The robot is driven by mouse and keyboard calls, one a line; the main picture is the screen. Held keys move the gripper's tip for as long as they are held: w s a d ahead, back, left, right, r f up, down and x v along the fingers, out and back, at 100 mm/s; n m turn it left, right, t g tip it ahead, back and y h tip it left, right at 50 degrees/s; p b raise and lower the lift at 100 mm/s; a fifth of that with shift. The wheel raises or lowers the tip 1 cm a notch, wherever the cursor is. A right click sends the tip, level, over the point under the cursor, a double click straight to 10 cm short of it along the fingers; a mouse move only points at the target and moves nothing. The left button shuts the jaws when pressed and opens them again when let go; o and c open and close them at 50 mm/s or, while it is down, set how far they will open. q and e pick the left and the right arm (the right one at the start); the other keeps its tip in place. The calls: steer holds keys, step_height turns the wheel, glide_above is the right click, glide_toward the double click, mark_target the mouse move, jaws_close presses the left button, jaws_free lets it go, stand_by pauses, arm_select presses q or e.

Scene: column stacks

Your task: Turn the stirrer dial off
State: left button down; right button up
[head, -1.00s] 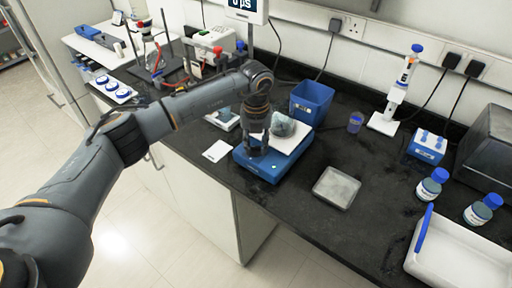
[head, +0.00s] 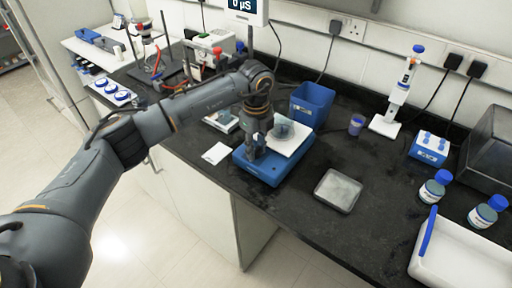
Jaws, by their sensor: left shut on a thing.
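The stirrer (head: 264,173) is a blue box with a white top plate (head: 296,143) on the black bench. A glass beaker (head: 286,130) with greyish contents stands on the plate. My left gripper (head: 254,156) points down at the front left side of the stirrer, shut on the dial there. The dial itself is hidden by the fingers. My right gripper is not in view.
A blue bin (head: 311,104) stands behind the stirrer. Blue-capped bottles (head: 434,187) and a white tray (head: 462,258) are at the right. Bare bench lies between.

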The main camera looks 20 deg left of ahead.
mark_target(256, 148)
arm_select(q)
steer(key=shift+n, duration=0.6)
steer(key=c, duration=1.3)
jaws_free()
steer(key=shift+r, duration=0.15)
step_height(256, 148, up, 12)
